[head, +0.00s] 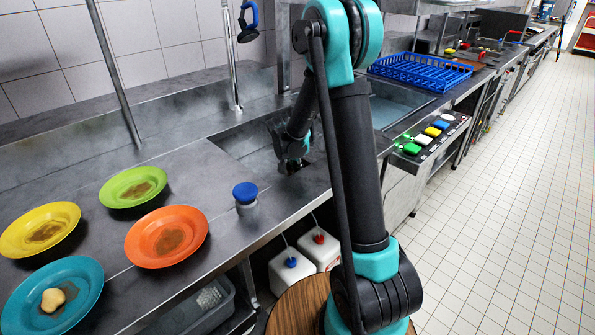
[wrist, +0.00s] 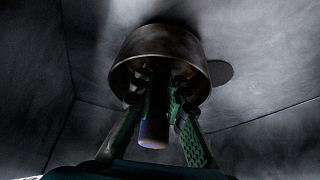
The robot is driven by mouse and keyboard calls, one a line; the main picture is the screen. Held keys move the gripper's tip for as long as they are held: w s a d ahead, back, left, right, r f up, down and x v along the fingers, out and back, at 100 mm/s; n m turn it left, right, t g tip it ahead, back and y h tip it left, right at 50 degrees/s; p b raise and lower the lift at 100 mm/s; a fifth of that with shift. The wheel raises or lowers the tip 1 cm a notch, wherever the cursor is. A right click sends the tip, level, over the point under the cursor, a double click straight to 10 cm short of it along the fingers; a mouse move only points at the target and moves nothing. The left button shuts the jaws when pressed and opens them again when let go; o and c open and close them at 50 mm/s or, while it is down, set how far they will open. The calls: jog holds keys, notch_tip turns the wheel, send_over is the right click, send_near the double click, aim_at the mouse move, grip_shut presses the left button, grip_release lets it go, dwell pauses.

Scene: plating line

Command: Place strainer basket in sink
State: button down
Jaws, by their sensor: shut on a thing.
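The strainer basket (wrist: 163,47) is a dark brownish metal cup in the wrist view, with a blue-ended handle (wrist: 153,132) standing out of it. My gripper (wrist: 158,93) is shut on this handle, its green-padded fingers on both sides and their tips inside the rim. In the head view my gripper (head: 291,164) reaches down into the near sink basin (head: 236,143); the basket cannot be made out there. In the wrist view, grey basin walls surround the basket. A dark round disc (wrist: 222,73), perhaps the drain, is partly hidden behind it. I cannot tell whether the basket touches the floor.
A blue-capped container (head: 245,195) stands at the basin's near left edge. Orange (head: 140,242), green (head: 112,197), yellow (head: 12,240) and teal (head: 85,280) soiled plates lie on the left counter. A faucet pipe (head: 233,70) rises behind; a blue rack (head: 420,72) stands beyond my arm.

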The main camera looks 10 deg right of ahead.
jog(key=shift+f, duration=0.35)
jog(key=shift+f, duration=0.15)
jog(key=c, duration=1.5)
grip_release()
jog(key=shift+c, duration=0.2)
jog(key=v, duration=1.2)
jog(key=shift+r, duration=0.2)
